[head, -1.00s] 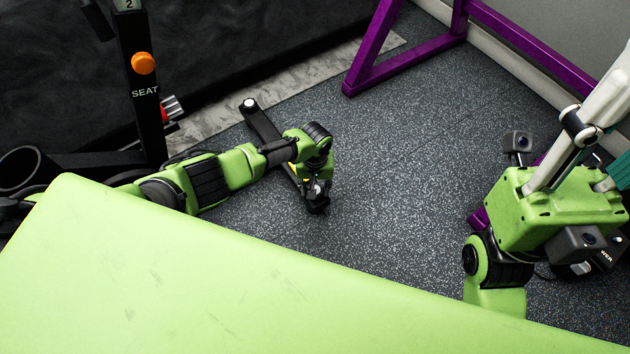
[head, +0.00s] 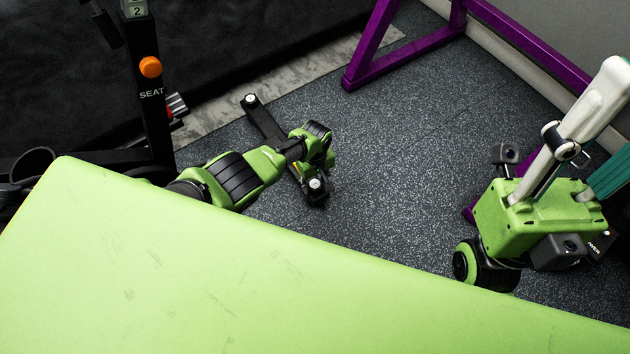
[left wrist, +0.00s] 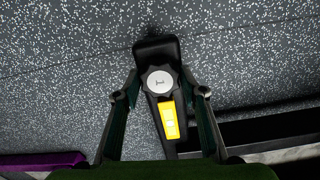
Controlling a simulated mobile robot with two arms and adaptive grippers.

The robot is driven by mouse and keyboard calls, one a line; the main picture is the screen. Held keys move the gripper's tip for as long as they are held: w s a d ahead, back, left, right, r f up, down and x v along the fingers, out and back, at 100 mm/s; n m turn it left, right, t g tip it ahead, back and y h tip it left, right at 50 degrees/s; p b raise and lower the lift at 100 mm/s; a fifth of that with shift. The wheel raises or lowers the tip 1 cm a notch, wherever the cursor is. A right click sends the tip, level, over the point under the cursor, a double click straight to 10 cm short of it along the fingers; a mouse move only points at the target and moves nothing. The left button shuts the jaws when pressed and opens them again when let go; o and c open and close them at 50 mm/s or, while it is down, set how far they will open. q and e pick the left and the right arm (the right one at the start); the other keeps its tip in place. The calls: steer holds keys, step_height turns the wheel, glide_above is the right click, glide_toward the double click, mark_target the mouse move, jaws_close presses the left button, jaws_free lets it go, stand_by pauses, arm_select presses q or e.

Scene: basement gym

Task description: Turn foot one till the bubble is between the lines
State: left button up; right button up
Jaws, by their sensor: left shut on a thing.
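Foot one is a round grey knob marked 1 (left wrist: 160,80) at the end of a black bar (head: 269,129). In the head view this knob (head: 314,184) is at the bar's near end. In the left wrist view my left gripper (left wrist: 160,94) has a finger on each side of the knob and is shut on it. In the head view the left gripper (head: 316,168) reaches down at the near end, mostly hidden by its own wrist. A yellow level (left wrist: 169,120) lies on the bar beside the knob; its bubble is too small to read. My right gripper (head: 540,215) is raised at the right, its fingertips unclear.
A second pale foot (head: 250,100) is at the bar's far end. A black post marked SEAT (head: 153,115) with an orange knob stands at left. A purple frame (head: 400,55) stands at the back. Speckled floor (head: 410,150) to the bar's right is clear.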

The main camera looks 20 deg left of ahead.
arm_select(q)
steer(key=shift+a, duration=0.1)
stand_by(0.3)
steer(key=o, duration=1.1)
steer(key=shift+r, duration=0.15)
steer(key=shift+w+r, duration=0.1)
steer(key=shift+r, duration=0.1)
step_height(320, 180, up, 11)
steer(key=shift+r, duration=0.15)
